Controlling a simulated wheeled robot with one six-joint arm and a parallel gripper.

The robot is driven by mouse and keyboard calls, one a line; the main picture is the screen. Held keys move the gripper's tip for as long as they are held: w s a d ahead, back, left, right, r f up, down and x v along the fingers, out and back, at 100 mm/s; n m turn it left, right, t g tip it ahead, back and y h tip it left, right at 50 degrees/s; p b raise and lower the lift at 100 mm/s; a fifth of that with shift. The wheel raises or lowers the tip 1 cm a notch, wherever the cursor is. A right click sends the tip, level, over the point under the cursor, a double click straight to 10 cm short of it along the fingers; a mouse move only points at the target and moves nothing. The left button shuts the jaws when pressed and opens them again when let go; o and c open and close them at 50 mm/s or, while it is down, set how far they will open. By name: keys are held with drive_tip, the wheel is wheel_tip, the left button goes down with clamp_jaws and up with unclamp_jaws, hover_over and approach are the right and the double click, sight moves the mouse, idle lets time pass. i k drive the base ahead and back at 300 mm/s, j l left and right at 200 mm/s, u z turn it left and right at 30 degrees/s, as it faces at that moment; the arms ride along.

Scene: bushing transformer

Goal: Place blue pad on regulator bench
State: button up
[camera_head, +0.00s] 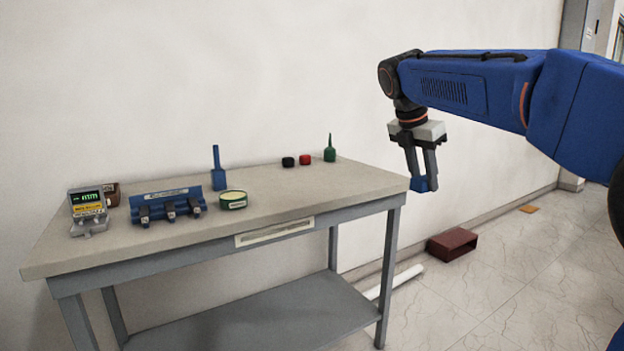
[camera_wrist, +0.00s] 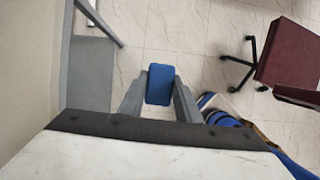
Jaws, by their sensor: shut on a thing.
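The blue pad (camera_wrist: 160,85) is a small blue block held between the two fingers of my gripper (camera_wrist: 160,90) in the wrist view. In the head view the blue pad (camera_head: 421,184) shows at the tips of my gripper (camera_head: 424,180), which points down. My gripper is shut on it, just off the right end of the regulator bench (camera_head: 290,194). The pad is over the floor, not over the bench top. The bench has a beige top and a grey frame with a lower shelf.
On the bench top stand a meter with a green display (camera_head: 88,211), a blue rack (camera_head: 168,205), a blue upright tool (camera_head: 218,170), a round green tin (camera_head: 233,200), black (camera_head: 288,162) and red (camera_head: 305,160) caps and a green bottle (camera_head: 330,150). The top's right front is clear.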

sight(318, 181)
drive_tip(key=i+j, duration=1.3)
drive_tip(key=j, duration=0.1)
